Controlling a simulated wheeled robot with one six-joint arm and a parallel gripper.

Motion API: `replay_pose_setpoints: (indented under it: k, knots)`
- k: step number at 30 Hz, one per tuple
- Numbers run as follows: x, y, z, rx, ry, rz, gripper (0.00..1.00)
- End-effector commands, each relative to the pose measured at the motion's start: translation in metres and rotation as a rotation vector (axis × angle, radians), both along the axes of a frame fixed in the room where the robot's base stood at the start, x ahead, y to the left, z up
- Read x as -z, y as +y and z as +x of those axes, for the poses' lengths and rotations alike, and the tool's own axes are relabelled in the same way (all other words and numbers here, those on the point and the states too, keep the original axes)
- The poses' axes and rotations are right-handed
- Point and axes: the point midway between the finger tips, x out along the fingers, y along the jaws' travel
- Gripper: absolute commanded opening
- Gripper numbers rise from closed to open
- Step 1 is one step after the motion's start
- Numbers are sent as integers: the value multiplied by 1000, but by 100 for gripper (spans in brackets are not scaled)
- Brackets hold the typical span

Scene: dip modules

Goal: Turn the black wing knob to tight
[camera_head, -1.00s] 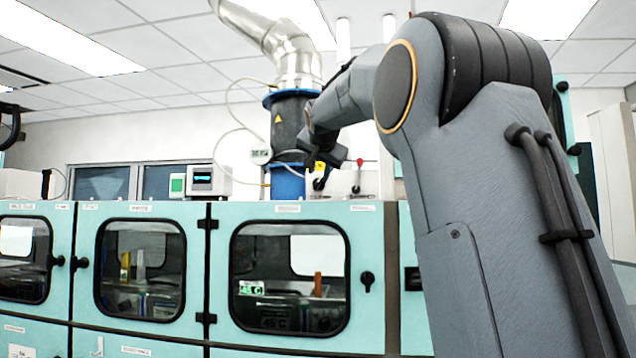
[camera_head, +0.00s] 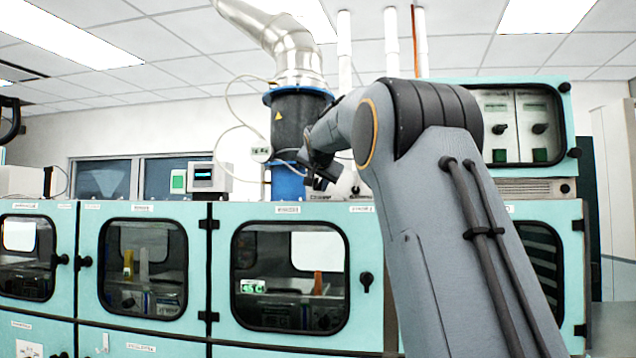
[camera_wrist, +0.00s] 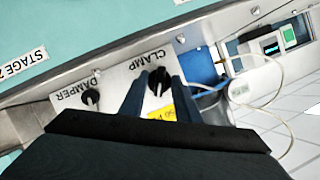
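The black wing knob (camera_wrist: 158,81) sits on a pale panel beside the word CLAMP in the wrist view. A yellow label (camera_wrist: 160,108) is beside it, partly covered. My gripper (camera_wrist: 155,88) is open, with one finger on each side of the knob; I cannot tell whether either finger touches it. The knob's wing stands roughly along the fingers in the picture. A second black knob (camera_wrist: 90,97), marked DAMPER, is on the same panel to the left. In the head view my gripper (camera_head: 320,178) is above the teal cabinets, and the CLAMP knob is hidden there.
A dark cylinder with blue flanges (camera_head: 300,125) and a metal duct stands just behind my gripper. Thin pale hoses (camera_head: 228,115) hang near it. A small display box (camera_head: 208,178) stands to the left on the teal cabinets (camera_head: 210,265). A teal control cabinet (camera_head: 520,165) is at the right.

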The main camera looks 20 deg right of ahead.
Motion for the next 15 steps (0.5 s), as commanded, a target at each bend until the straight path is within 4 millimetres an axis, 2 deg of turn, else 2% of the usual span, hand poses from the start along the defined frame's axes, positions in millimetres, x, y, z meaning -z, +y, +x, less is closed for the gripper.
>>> replay_pose_setpoints:
  k: [1, 5, 15]
  knots:
    - [0, 0, 0, 0, 0, 0, 21]
    - [0, 0, 0, 0, 0, 0, 0]
    - [0, 1, 0, -1, 15, -23, 0]
